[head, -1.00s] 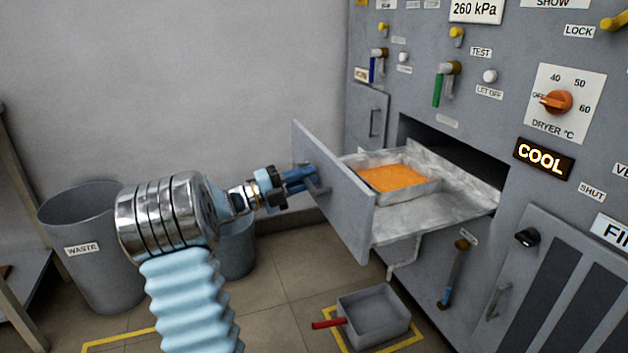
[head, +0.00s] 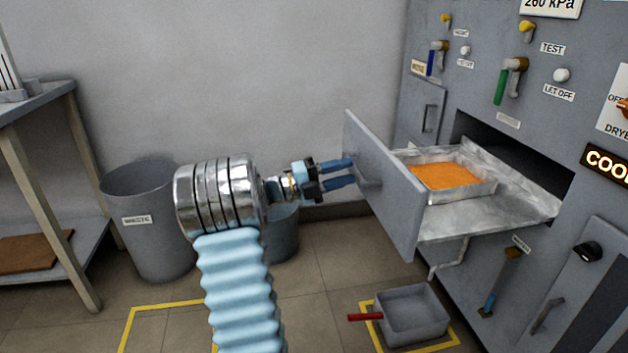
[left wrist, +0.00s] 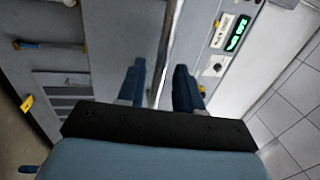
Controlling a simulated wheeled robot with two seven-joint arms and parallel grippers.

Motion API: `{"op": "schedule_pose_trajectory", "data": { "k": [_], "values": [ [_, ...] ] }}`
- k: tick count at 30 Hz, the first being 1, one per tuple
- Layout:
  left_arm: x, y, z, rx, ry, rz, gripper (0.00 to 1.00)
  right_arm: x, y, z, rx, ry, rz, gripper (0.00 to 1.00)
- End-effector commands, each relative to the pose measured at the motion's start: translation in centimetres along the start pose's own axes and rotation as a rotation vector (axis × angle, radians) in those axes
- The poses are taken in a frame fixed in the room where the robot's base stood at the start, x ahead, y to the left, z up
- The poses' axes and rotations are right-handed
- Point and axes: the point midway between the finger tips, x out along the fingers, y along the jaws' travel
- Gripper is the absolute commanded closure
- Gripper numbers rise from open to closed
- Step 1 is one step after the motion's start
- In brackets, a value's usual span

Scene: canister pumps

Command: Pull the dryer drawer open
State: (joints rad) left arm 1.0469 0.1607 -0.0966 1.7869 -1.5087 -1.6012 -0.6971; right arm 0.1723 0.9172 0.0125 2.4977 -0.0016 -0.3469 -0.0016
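The dryer drawer (head: 478,225) stands pulled well out of the grey cabinet. Its flat grey front panel (head: 388,195) faces my left arm, and a small handle (head: 368,178) shows on it. A metal tray (head: 468,192) of orange material (head: 443,176) sits in the drawer. My left gripper (head: 346,173) is in front of the panel beside the handle. Its two blue fingers are spread, with nothing held between them. The left wrist view also shows the spread fingers of the gripper (left wrist: 158,82). My right gripper is not in view.
A waste bin (head: 145,235) and a smaller bucket (head: 281,235) stand on the floor by the wall. A grey box with a red handle (head: 412,312) lies below the drawer. A shelf table (head: 45,105) is at the left.

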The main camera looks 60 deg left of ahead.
Motion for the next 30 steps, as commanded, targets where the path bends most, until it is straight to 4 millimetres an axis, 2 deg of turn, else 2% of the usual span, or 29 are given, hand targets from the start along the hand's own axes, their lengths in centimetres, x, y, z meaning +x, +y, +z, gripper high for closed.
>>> {"op": "schedule_pose_trajectory", "data": {
  "k": [6,12,18,30],
  "values": [
    [-5.6,0.1,0.1,0.0,-0.004,0.001,0.65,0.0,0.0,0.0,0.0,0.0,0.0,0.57],
    [-9.3,0.1,0.1,-0.001,-0.002,0.002,0.65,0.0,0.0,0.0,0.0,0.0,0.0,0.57],
    [-10.8,0.1,0.0,-0.001,-0.001,0.0,0.65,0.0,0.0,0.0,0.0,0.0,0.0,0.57],
    [-10.8,0.1,0.0,-0.001,0.0,0.0,0.65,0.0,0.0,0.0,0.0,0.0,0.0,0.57]
  ]
}}
